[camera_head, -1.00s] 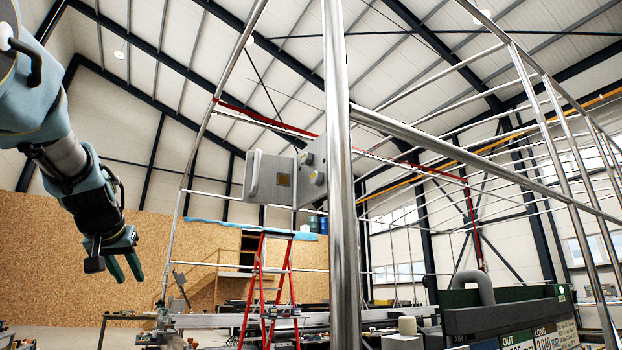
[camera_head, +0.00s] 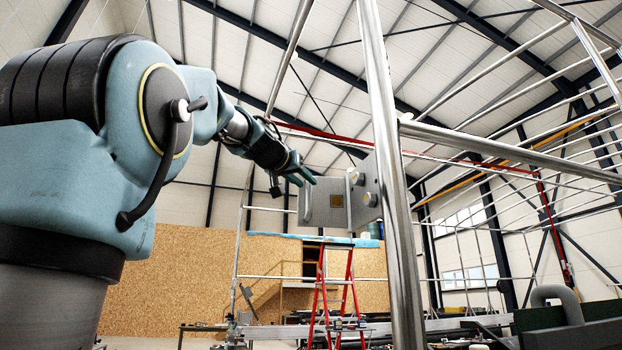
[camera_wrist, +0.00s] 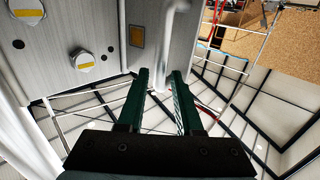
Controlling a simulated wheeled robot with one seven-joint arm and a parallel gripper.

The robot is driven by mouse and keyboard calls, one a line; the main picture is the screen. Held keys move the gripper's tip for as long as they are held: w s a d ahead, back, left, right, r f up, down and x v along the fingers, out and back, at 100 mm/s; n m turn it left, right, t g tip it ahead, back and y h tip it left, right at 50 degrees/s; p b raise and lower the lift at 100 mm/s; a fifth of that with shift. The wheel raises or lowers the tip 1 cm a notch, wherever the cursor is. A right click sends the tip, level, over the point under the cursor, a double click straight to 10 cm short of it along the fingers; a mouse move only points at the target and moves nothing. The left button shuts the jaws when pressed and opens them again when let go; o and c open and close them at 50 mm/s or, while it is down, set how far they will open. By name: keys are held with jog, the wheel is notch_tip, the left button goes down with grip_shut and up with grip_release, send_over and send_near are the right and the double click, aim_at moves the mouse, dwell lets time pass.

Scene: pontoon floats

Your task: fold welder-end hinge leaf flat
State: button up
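The hinge leaf (camera_head: 325,212) is a grey metal plate with a small yellow label and a light bar handle (camera_head: 306,203) on its left edge. It stands out at an angle from a bolted plate (camera_head: 366,186) beside the shiny post. My gripper (camera_head: 308,177) is at the handle's upper end. In the wrist view the green fingers of my gripper (camera_wrist: 159,76) are apart, with the handle's end between or just beyond them. Contact is unclear.
A thick shiny post (camera_head: 392,200) rises right of the leaf, with a rail (camera_head: 500,150) running off right. A red stepladder (camera_head: 333,290) stands below and behind. The space left of the leaf, before the chipboard wall (camera_head: 190,270), looks open.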

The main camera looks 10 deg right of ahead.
aim_at(308, 184)
jog(key=shift+p+x, duration=0.65)
jog(key=shift+x, duration=1.3)
jog(key=shift+c, duration=0.4)
jog(key=shift+a, duration=0.1)
grip_shut()
